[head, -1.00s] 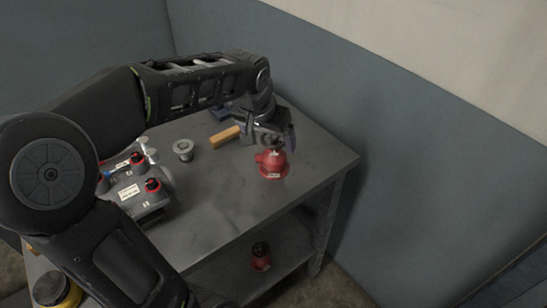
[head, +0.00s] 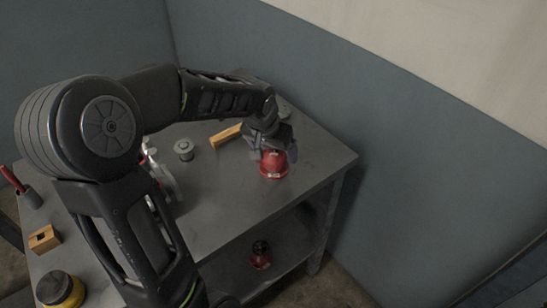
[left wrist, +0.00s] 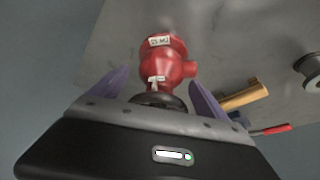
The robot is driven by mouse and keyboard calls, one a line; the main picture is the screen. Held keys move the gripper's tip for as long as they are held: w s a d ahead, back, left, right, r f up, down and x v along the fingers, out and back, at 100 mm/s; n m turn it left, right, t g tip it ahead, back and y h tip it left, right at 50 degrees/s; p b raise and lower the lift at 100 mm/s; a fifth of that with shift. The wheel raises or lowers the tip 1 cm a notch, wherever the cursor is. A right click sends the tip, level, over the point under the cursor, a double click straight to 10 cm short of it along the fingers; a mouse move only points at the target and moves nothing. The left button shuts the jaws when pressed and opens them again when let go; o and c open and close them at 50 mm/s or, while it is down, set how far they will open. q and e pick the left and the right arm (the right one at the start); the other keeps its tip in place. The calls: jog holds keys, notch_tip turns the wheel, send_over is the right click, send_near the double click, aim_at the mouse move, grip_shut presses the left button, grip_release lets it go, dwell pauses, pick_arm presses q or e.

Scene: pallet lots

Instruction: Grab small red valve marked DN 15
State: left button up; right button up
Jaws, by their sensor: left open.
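A red valve (head: 274,168) stands near the right end of the grey table. In the left wrist view the red valve (left wrist: 172,62) shows a dark handwheel and a white label, upside down and too small to read surely. My left gripper (head: 272,151) is open just above and at the valve's top. Its purple fingers (left wrist: 157,84) lie on either side of the dark handwheel, apart from the red body. A second valve (head: 260,256), red with a dark top, stands on the lower shelf; its marking cannot be read. My right gripper is not in view.
An orange-brown wooden piece (head: 226,136) and a grey round fitting (head: 184,148) lie left of the valve. A wooden block (head: 44,238) and a yellow-and-black round object (head: 60,289) are at the left. The table (head: 225,205) is clear in front of the valve.

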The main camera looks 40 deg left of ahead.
pick_arm(q)
jog(key=shift+f, duration=0.2)
jog(key=shift+c, duration=0.3)
grip_shut()
dwell(1.1)
